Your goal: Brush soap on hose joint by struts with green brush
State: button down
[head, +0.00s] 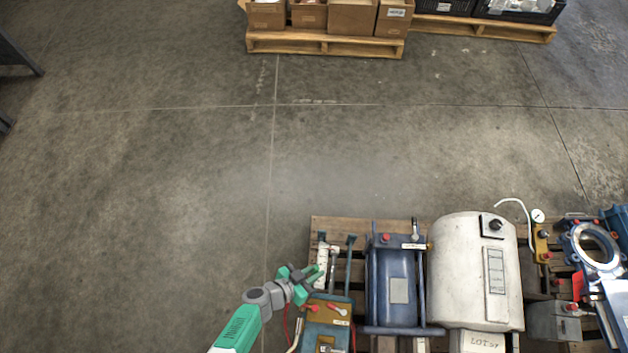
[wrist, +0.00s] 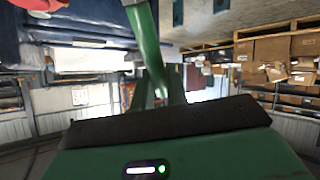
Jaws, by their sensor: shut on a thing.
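My gripper (head: 308,281) is low over the left end of the pallet, beside two upright struts (head: 350,262) with teal tops. It is shut on the green brush, whose green handle (wrist: 148,45) stands up in the middle of the wrist view. In the head view the green of the gripper and brush runs together, and I cannot make out the bristles. A pale cylinder with dark marks (head: 322,266) stands right by the gripper. No soap can be made out.
The wooden pallet (head: 325,223) carries a blue cylinder unit (head: 397,290), a white tank (head: 470,265) and a gauge (head: 538,215) on a white hose. Another pallet (head: 330,44) with cardboard boxes stands at the back. The concrete floor between and to the left is clear.

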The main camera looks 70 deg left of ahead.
jog(key=s+d, duration=0.1)
jog(key=d, duration=0.2)
jog(key=s+d, duration=0.1)
jog(key=d, duration=0.1)
jog(key=shift+s+p, duration=0.35)
jog(key=shift+p, duration=0.05)
jog(key=shift+r, duration=0.1)
notch_tip(320, 180, up, 6)
jog(key=p, duration=0.6)
notch_tip(320, 180, up, 3)
jog(key=p, duration=0.3)
dwell(0.5)
dwell(0.3)
